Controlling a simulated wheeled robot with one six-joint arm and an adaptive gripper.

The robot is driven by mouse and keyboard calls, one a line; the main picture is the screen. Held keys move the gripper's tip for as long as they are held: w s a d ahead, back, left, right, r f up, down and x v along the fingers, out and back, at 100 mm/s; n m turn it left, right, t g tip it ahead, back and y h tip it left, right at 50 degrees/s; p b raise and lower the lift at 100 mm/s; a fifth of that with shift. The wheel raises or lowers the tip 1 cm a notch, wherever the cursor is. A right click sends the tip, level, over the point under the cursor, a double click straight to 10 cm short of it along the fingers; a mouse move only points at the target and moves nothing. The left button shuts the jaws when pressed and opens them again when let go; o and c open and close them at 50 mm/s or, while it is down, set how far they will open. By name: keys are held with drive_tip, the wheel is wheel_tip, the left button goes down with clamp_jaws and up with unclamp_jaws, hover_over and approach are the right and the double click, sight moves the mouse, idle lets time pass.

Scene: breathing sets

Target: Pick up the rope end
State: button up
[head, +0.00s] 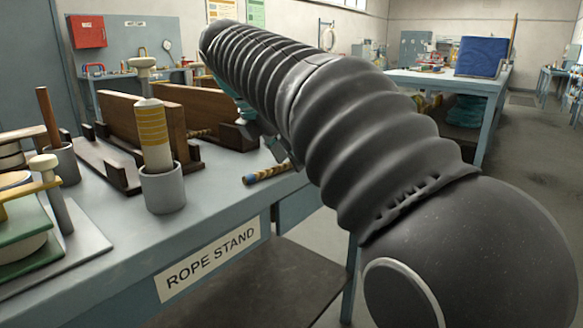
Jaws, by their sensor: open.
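My arm crosses the head view from the lower right and hides much of the bench behind it. My gripper (279,151) shows only in part below the arm, with teal and dark grey parts; it is open. A tan banded piece with a blue tip (266,175), which looks like a rope end, lies at the bench's right edge, just below my gripper. Its right part is hidden by the arm. I see no contact between them. A cream cylinder with yellow bands (153,136) stands upright in a grey cup (162,188) on the bench.
The bench (120,252) carries a "ROPE STAND" label (211,260). Wooden racks (165,122) stand behind the cup. A green block (28,247) and a cup with a wooden handle (62,162) are at left. Another table (447,82) stands back right.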

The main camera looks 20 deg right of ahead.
clamp_jaws()
idle(0.3)
